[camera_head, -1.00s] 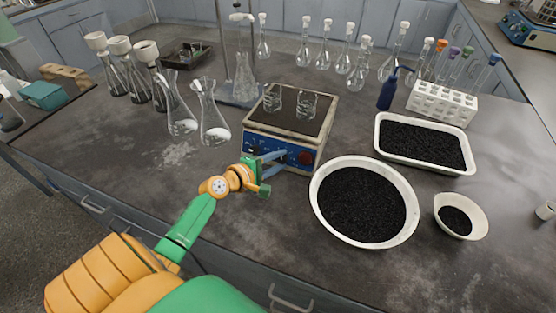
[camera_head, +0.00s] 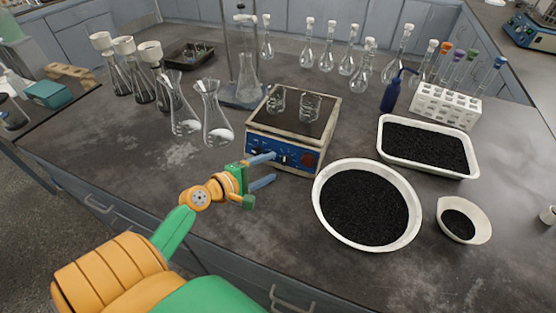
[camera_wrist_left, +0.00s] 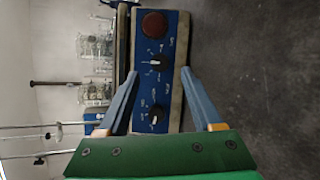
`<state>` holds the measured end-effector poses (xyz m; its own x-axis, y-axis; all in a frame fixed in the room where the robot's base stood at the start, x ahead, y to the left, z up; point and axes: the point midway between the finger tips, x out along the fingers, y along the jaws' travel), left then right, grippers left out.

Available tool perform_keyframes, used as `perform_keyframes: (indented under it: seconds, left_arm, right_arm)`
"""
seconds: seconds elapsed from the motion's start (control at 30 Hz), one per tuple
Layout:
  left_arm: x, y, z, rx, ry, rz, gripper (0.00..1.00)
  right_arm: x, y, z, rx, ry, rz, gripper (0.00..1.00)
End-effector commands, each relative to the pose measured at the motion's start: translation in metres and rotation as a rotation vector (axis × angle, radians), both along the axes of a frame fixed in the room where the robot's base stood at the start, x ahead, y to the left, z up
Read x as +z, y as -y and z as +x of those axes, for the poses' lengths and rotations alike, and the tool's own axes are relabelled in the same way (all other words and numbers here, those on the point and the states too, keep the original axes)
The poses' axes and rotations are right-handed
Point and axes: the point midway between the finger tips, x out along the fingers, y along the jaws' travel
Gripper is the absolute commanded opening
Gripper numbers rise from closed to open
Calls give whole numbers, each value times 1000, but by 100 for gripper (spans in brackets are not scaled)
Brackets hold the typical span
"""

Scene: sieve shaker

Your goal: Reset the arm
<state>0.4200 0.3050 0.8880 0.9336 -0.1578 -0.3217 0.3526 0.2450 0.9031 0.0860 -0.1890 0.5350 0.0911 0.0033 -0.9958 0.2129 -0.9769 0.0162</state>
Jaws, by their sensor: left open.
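My left gripper (camera_head: 268,170) is open and empty in front of the shaker (camera_head: 293,128), a boxy device with a blue front panel, knobs and a red button. In the left wrist view, the two blue fingers of my left gripper (camera_wrist_left: 158,100) are spread apart, with the panel (camera_wrist_left: 165,60) and its knobs showing between and beyond them. The fingers appear apart from the knobs. Two small glass beakers (camera_head: 310,106) stand on the shaker's dark top. My right gripper is not in view.
A round white bowl (camera_head: 405,237) of black granules, a white tray (camera_head: 425,167) and a small bowl (camera_head: 481,232) stand at the right. Glass flasks (camera_head: 217,130) stand left of the shaker. A white tube rack (camera_head: 446,108) is at the back right. The front left bench top is clear.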

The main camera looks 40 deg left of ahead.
Motion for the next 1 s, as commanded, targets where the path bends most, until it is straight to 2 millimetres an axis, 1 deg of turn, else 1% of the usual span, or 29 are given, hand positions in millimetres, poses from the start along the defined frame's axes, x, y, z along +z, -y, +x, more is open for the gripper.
perform_keyframes:
  seconds: [0.03, 0.13, 0.57, 0.63, 0.8, 1.0]
  left_arm:
    - [1, -1, -7, 0, -1, 0, 67]
    - [4, -3, -15, 1, -1, 0, 67]
    - [6, -3, -15, 0, 0, -1, 67]
    - [17, -3, -15, 1, 1, -1, 67]
    - [61, -3, -15, 0, 0, -1, 67]
    - [88, -3, -15, 0, 0, -1, 67]
  right_arm:
    - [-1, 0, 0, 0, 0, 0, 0]
    - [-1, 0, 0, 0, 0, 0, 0]
    - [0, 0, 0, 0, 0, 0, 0]
    - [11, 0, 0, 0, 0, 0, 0]
    - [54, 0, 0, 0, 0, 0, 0]
    - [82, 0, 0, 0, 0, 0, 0]
